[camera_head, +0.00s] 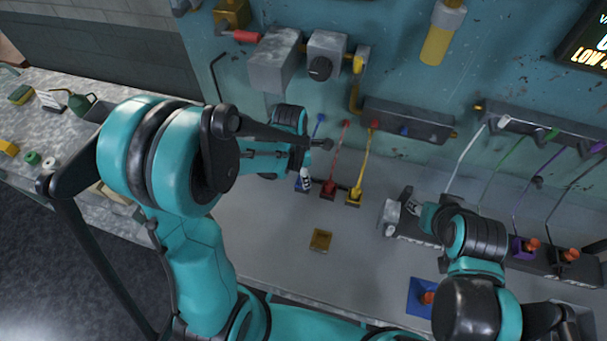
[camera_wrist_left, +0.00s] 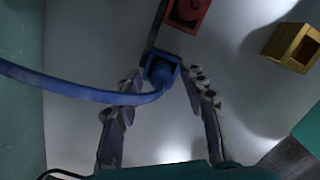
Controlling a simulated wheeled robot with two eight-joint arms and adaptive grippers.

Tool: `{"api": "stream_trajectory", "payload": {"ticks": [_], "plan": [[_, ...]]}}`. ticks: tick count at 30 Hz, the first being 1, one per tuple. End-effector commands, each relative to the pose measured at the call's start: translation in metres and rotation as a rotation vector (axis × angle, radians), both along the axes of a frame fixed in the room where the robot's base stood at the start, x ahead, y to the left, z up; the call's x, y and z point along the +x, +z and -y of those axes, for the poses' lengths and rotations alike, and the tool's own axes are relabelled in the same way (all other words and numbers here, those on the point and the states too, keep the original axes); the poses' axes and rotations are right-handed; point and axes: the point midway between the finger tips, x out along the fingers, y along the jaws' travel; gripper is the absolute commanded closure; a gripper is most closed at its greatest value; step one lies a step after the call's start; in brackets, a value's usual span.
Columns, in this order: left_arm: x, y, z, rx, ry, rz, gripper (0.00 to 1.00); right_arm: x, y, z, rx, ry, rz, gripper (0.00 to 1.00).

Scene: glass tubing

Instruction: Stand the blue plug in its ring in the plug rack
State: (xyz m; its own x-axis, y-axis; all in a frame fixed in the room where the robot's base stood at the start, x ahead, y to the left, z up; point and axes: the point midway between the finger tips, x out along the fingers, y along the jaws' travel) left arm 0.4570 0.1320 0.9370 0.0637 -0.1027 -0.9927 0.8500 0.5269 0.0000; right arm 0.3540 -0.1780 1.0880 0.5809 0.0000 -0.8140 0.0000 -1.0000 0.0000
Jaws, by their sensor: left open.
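The blue plug's hose (camera_wrist_left: 95,92) curves in from the left in the left wrist view. It ends in a rounded blue end (camera_wrist_left: 160,76) inside a blue square piece (camera_wrist_left: 174,66). I cannot tell whether this piece is part of the plug or a holder, or how deep the end sits. My left gripper (camera_wrist_left: 165,92) is open, with one finger on either side of the blue end, apart from it. In the head view the left gripper (camera_head: 304,180) is partly hidden by its arm. My right gripper (camera_head: 413,207) is beside a grey block; its jaws are too small to read.
A red square piece (camera_head: 328,190) and a yellow one (camera_head: 353,197) stand right of the blue one, with hoses running up. A hollow yellow block (camera_head: 320,240) sits on the bench. Bare bench lies between.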

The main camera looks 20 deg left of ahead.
Motion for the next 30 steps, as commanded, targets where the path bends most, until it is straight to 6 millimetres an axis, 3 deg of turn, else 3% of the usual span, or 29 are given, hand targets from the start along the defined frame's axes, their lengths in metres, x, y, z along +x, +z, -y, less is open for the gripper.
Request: {"api": "stream_trajectory", "payload": {"ticks": [9, 13, 20, 23, 30], "plan": [[-0.005, 0.074, -0.007, 0.0, 0.0, 0.0, 0.58, 0.0, 0.025, 0.0, 0.0, 0.0, 0.0, 0.6], [-0.007, 0.094, -0.01, 0.0, 0.001, 0.0, 0.58, 0.0, 0.031, 0.0, 0.0, 0.0, 0.0, 0.6], [-0.011, 0.113, -0.013, 0.007, -0.058, 0.021, 0.58, 0.0, 0.033, 0.0, 0.0, 0.0, 0.0, 0.6], [-0.02, 0.126, -0.016, 0.033, -0.228, 0.086, 0.58, 0.0, 0.033, 0.0, 0.0, 0.0, 0.0, 0.6], [-0.058, 0.163, -0.029, 0.244, -0.976, 0.327, 0.58, 0.0, 0.033, 0.0, 0.0, 0.0, 0.0, 0.6]]}}
